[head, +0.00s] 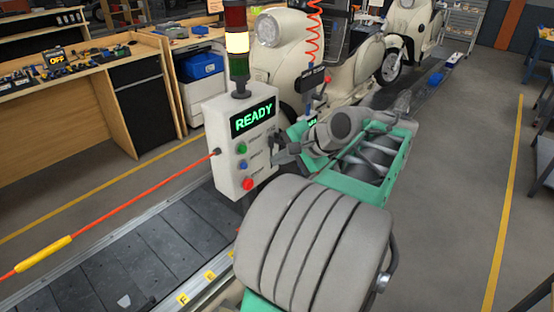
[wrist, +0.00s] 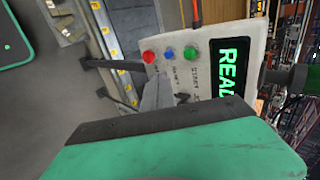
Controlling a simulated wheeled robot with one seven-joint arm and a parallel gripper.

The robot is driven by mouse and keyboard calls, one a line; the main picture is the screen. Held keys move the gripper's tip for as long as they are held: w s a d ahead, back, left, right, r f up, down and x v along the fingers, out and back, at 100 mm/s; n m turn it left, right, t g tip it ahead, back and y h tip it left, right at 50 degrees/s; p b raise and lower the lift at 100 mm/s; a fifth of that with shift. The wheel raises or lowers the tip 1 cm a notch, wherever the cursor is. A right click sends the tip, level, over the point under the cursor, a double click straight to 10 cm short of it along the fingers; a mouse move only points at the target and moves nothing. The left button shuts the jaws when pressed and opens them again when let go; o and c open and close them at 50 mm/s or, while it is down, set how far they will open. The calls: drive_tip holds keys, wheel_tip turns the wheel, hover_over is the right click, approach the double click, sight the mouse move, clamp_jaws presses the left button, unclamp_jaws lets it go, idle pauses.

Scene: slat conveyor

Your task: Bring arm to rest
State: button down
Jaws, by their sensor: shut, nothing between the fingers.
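My gripper (head: 278,150) is shut and empty. It is beside the right side of a white control box (head: 218,120), in front of a stack light; I cannot tell whether it touches the box. The box's display (head: 254,117) reads READY in green. Below it are a green button (head: 242,149), a blue button (head: 243,164) and a red button (head: 248,184). In the wrist view, the closed grey fingers (wrist: 157,93) point toward the box face and the same red (wrist: 149,57), blue (wrist: 169,53) and green (wrist: 190,47) buttons.
The slat conveyor (head: 150,245) runs below the box. An orange cable (head: 130,205) leaves the box to the left. Cream scooters (head: 285,60) stand behind. Wooden workbenches (head: 60,115) are at the left. The floor (head: 450,170) at the right is largely clear.

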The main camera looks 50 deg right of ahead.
drive_tip(key=w+a+f+n+g, duration=0.1)
drive_tip(key=w+a+f+n, duration=0.15)
drive_tip(key=a, duration=0.45)
drive_tip(key=w+a+f+n+g, duration=0.1)
drive_tip(key=a+n, duration=0.3)
drive_tip(key=a, duration=0.2)
drive_tip(key=w+a+f+n+g, duration=0.1)
drive_tip(key=w+a+f+n, duration=0.15)
drive_tip(key=a, duration=0.45)
drive_tip(key=s+a+f+n+g, duration=0.2)
drive_tip(key=s+a+f+n, duration=0.2)
drive_tip(key=s+a+n, duration=0.4)
drive_tip(key=a, duration=0.3)
drive_tip(key=shift+a+n+g, duration=0.2)
drive_tip(key=shift+n+g, duration=0.1)
drive_tip(key=shift+n, duration=0.1)
drive_tip(key=shift+s, duration=0.1)
